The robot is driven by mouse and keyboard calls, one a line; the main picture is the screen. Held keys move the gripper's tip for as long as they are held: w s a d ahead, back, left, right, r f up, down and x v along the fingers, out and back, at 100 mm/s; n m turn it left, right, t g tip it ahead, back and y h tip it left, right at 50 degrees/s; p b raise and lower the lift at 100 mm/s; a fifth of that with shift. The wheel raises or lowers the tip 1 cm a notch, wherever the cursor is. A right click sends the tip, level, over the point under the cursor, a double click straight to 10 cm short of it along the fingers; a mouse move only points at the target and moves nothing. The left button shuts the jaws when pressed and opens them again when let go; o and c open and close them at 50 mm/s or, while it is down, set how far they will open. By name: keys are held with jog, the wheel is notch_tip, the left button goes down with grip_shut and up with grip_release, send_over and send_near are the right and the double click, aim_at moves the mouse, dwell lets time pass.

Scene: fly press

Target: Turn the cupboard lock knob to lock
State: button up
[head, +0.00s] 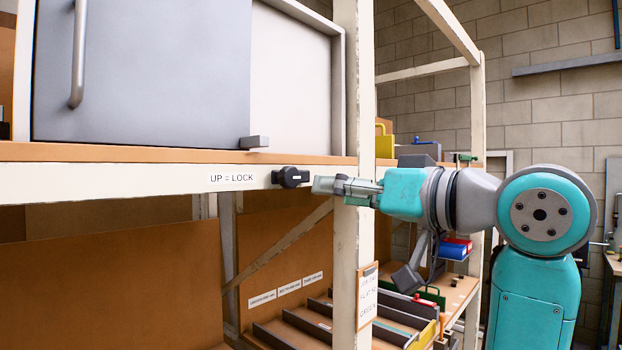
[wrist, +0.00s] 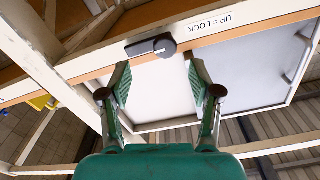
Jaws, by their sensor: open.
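The black lock knob (head: 291,177) sits on the cream front rail, right of the "UP = LOCK" label (head: 231,178). Its bar lies roughly sideways, with a small pale mark. In the wrist view, where the label is upside down, the knob (wrist: 151,47) is just beyond the fingertips. My gripper (head: 317,185) is just right of the knob in the head view. In the wrist view its two fingers (wrist: 158,75) are spread, with nothing between them. I see no clear contact with the knob. The grey cupboard door (head: 150,75) stands above the rail.
A grey block (head: 254,142) sits at the door's lower right corner. A cream upright post (head: 354,240) stands right by my gripper, behind the arm. Below the rail are a brown panel (head: 110,285) and a rack with dividers. A hanging sign (head: 367,296) is on the post.

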aim_at(293, 177)
jog(key=x, duration=0.3)
jog(key=r+x, duration=0.1)
jog(key=x, duration=0.6)
jog(key=shift+a+r, duration=0.1)
jog(key=shift+r, duration=0.15)
jog(key=shift+s, duration=0.1)
grip_shut()
